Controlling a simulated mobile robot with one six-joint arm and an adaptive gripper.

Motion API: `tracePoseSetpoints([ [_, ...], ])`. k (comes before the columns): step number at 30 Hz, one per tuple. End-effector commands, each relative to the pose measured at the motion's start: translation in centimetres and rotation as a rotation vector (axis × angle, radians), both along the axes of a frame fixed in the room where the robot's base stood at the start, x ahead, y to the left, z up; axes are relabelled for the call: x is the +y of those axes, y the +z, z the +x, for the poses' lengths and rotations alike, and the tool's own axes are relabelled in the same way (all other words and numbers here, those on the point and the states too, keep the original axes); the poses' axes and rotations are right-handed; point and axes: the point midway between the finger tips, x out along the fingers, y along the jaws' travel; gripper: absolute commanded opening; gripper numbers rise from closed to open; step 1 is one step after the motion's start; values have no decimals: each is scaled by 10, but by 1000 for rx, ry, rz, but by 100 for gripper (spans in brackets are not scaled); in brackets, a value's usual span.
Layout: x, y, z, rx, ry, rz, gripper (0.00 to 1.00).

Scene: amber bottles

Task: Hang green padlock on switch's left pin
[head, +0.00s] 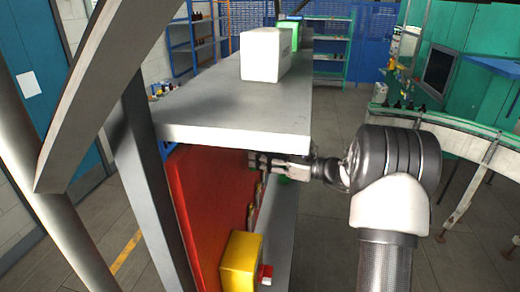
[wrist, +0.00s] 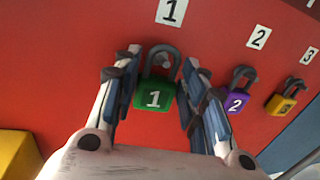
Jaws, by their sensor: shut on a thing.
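The green padlock (wrist: 154,96), marked 1, is between the two fingers of my gripper (wrist: 160,75) in the wrist view. My gripper is shut on it, one finger on each side. Its grey shackle points up, against the red board under the label 1; whether it still hangs on a peg I cannot tell. In the head view my gripper (head: 256,162) reaches in under the grey shelf, beside the red board. A yellow box with a red part, seemingly the switch (head: 241,262), is low on that board. Its yellow corner shows in the wrist view (wrist: 18,156). Its pins cannot be made out.
A purple padlock (wrist: 236,101) and a yellow padlock (wrist: 287,98) hang to the right on the red board (wrist: 60,70). The grey shelf (head: 235,120) overhangs the board, with a white box (head: 262,55) on top. A curved conveyor (head: 450,135) stands at the right.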

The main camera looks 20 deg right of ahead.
Motion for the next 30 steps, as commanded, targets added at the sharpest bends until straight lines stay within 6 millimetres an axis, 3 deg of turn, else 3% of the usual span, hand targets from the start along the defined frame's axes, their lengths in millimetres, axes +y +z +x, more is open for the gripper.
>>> tracePoseSetpoints([
  [30, -43, 0, -28, 0, -1, 0, 12],
])
